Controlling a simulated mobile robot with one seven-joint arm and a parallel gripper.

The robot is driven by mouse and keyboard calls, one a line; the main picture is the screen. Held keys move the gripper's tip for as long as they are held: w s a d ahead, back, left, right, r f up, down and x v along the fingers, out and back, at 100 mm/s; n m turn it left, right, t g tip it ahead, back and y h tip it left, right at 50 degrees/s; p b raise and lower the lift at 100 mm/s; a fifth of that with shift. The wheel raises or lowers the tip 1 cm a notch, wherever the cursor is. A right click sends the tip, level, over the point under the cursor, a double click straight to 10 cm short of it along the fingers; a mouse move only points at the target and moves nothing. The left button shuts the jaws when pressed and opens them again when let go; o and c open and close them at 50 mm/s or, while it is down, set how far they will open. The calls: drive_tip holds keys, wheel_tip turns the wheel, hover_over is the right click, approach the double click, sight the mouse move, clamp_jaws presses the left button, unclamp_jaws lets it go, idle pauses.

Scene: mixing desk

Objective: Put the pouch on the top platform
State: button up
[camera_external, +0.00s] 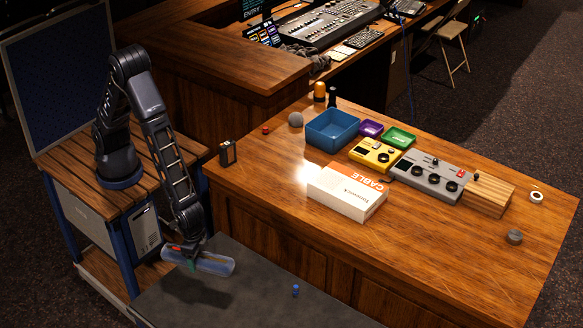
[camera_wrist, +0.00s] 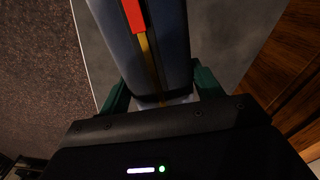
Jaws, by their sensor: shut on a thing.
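The pouch (camera_external: 214,264) is long, blue and partly see-through. It is held low over a dark grey surface (camera_external: 262,290) at the bottom of the external view. My gripper (camera_external: 192,258) is shut on it, its green fingers across one part of it. In the wrist view the pouch (camera_wrist: 172,35) runs up between the green fingers, with a red and a yellow strip along it. The slatted wooden top (camera_external: 72,158) of the stand at left carries my arm's base, and a lower slatted level shows beneath. I cannot tell which surface is the top platform.
A small blue object (camera_external: 295,290) stands on the grey surface.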

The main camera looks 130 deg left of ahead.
sight(205, 298)
wheel_tip(205, 298, down, 19)
drive_tip(key=shift+r, duration=0.15)
idle(0.6)
drive_tip(key=o, duration=1)
